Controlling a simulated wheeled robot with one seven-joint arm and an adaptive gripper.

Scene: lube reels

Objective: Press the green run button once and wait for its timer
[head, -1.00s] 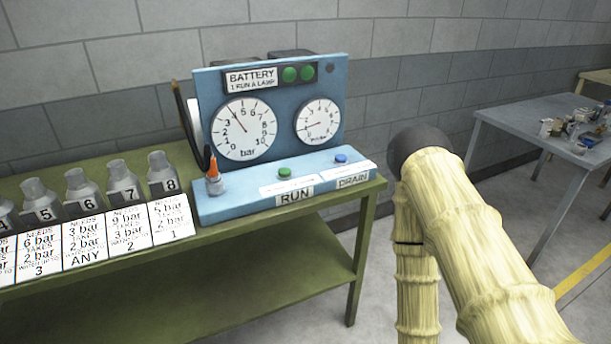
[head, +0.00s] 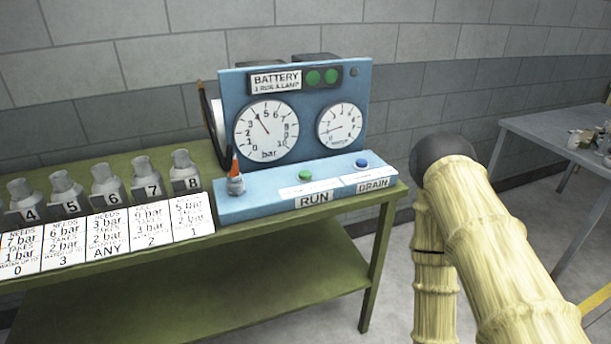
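The green run button (head: 305,176) sits on the sloped front of the blue panel (head: 240,205), above the RUN label (head: 313,199). A blue button (head: 361,163) sits to its right above the DRAIN label (head: 373,184). The left dial (head: 266,131), marked bar, has its needle near 4. A smaller dial (head: 339,125) is at its right. My pale, ringed arm is at the right, apart from the panel. I cannot make out my gripper's fingers.
The panel stands on a green bench (head: 125,166). Several grey bottles (head: 104,182) numbered 4 to 8 stand left of it, behind white cards (head: 107,235). An orange-tipped nozzle (head: 235,176) stands at the panel's left end. A grey table (head: 560,130) is at the far right.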

